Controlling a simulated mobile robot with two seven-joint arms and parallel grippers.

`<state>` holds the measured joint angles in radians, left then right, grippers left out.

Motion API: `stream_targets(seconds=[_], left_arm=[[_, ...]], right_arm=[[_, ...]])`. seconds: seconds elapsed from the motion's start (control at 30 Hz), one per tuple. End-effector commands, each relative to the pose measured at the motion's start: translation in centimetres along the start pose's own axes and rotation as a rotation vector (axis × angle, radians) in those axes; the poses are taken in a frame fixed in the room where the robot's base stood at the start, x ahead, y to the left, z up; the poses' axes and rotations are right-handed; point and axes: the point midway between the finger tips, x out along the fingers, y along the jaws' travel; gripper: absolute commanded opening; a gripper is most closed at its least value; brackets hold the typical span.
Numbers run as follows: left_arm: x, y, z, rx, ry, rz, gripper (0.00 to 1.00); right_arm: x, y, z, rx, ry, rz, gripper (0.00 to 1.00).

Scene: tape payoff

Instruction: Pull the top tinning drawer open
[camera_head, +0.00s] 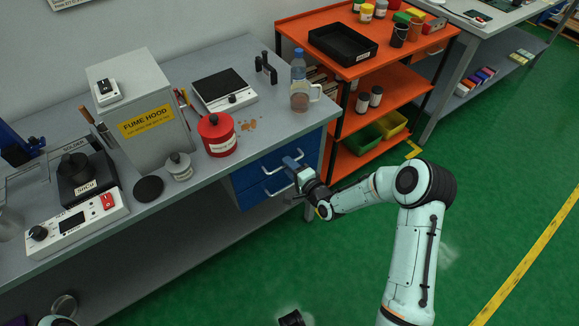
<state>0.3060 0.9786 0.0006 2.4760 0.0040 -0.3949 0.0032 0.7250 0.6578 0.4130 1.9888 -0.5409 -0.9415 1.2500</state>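The blue drawer unit sits under the right end of the grey bench. The top drawer (248,176) looks closed, with its front about in line with the one below. Its pale bar handle (272,170) is partly hidden by my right gripper. The lower drawer (253,196) has a similar handle (278,189).
An orange shelf cart (400,80) stands close to the right. Green floor before the drawers is open.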

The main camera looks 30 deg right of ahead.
Motion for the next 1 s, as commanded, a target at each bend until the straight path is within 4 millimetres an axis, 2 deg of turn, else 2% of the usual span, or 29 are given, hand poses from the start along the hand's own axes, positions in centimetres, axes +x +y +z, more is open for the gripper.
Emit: stream_targets(seconds=[0.37,0.4,0.47,0.5,1.0], left_arm=[[0.0,0.01,-0.01,0.0,0.0,0.0,0.43],[0.0,0.0,-0.02,0.0,0.0,0.0,0.43],[0.0,0.0,-0.02,0.0,0.0,0.0,0.43],[0.0,0.0,-0.02,0.0,0.0,0.0,0.43],[0.0,0.0,-0.01,0.0,0.0,0.0,0.43]], right_arm=[[0.61,0.01,0.03,0.0,0.0,0.001,0.36],[0.61,0.01,0.02,0.0,0.0,0.001,0.23],[0.6,0.01,0.02,0.0,0.0,0.001,0.03],[0.6,0.01,0.02,0.0,0.0,0.001,0.0],[0.58,0.01,0.0,0.0,0.0,0.001,0.0]])
